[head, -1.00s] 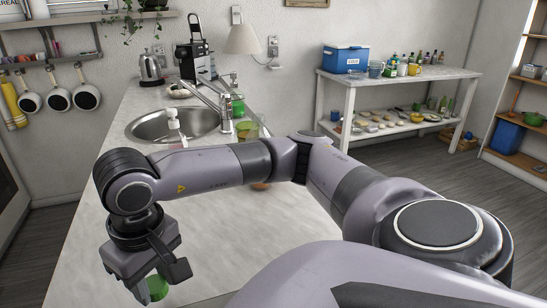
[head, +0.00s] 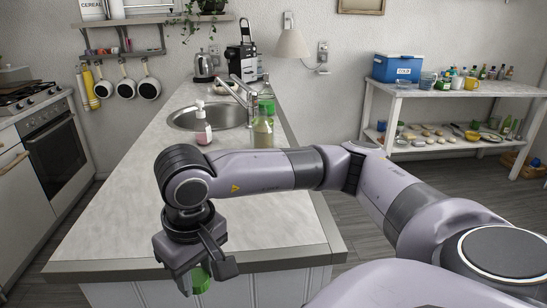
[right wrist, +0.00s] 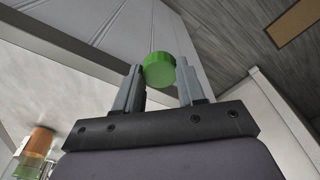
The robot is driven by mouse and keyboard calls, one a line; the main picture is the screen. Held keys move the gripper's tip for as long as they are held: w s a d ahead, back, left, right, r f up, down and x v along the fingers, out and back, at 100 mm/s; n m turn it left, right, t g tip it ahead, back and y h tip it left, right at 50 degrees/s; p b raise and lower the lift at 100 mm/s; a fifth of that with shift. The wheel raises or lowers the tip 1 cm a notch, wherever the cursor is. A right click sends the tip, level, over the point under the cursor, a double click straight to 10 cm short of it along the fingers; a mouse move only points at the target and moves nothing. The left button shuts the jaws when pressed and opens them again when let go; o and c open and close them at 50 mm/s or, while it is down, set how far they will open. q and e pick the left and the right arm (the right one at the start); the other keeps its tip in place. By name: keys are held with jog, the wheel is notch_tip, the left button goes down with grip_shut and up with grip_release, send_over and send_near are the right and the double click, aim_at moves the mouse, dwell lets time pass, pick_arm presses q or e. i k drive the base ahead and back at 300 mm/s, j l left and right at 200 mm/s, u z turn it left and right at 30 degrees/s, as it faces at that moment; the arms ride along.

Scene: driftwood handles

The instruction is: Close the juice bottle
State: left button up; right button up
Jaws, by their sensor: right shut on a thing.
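My right gripper (head: 205,272) is shut on a green cap (head: 201,281), low in the head view, by the near edge of the counter. The right wrist view shows the round cap (right wrist: 160,70) between the two fingertips. A greenish see-through bottle (head: 262,132), which looks like the juice bottle, stands upright on the counter right of the sink. It is apart from the gripper, and my right arm passes in front of its lower end. I cannot clearly make out its mouth. My left gripper is not in view.
The pale counter (head: 120,215) is mostly bare at the near left. A pink soap bottle with a white pump (head: 202,128) stands by the sink (head: 190,120). A green item (head: 266,104) is behind the greenish bottle. Open floor (head: 400,180) lies to the right.

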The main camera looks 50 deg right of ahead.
aim_at(262, 132)
jog(key=k+l+u, duration=0.3)
jog(key=k+l, duration=0.7)
jog(key=l, duration=0.15)
jog(key=k+l+u, duration=0.15)
jog(key=l, duration=0.5)
jog(key=k+l+u, duration=0.15)
jog(key=l, duration=0.2)
jog(key=l+u, duration=0.15)
jog(key=l, duration=0.5)
jog(key=i+l, duration=0.2)
jog(key=l, duration=0.15)
jog(key=i+l+u, duration=0.1)
jog(key=l, duration=0.3)
jog(key=i+l, duration=0.25)
jog(key=l, duration=0.15)
jog(key=j+u, duration=0.05)
